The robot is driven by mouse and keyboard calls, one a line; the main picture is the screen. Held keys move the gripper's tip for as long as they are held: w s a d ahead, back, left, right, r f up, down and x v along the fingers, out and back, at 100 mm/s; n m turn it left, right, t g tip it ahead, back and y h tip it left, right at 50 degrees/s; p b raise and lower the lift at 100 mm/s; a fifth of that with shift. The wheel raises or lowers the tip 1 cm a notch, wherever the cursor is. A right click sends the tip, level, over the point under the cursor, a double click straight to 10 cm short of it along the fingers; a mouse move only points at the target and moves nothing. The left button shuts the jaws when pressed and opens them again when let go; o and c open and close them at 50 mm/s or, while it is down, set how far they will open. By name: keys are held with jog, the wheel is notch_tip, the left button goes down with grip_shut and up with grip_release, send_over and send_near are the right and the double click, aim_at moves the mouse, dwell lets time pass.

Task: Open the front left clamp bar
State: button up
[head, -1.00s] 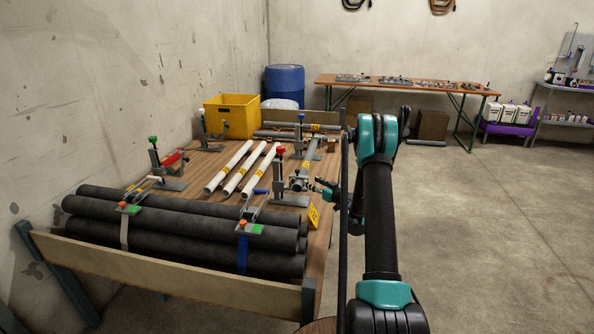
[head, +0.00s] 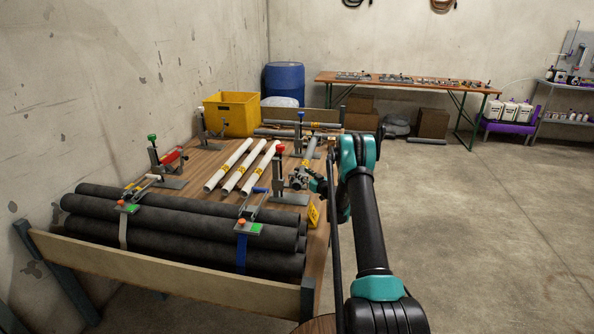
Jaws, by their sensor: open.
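A clamp with a green-topped post (head: 153,150) stands at the front left of the wooden table, with a red bar (head: 172,157) beside it lying roughly level over its grey base. A red-topped clamp (head: 281,165) stands at the front right. Two more clamps stand behind, one at the back left (head: 202,122) and a blue-topped one at the back right (head: 300,122). My gripper (head: 297,180) is small in view, just right of the red-topped clamp and apart from the green-topped one. It is open. Its fingertips are partly hidden, and I cannot tell whether they touch anything.
White pipes (head: 243,173) lie between the front clamps. Black pipes (head: 180,225) fill the table's near end, under strap latches with blue and white handles. A yellow crate (head: 232,112) stands at the back left. A yellow sign (head: 313,214) stands at the right edge. The floor right is clear.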

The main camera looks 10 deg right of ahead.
aim_at(298, 169)
jog(key=x, duration=0.6)
grip_shut()
dwell(0.4)
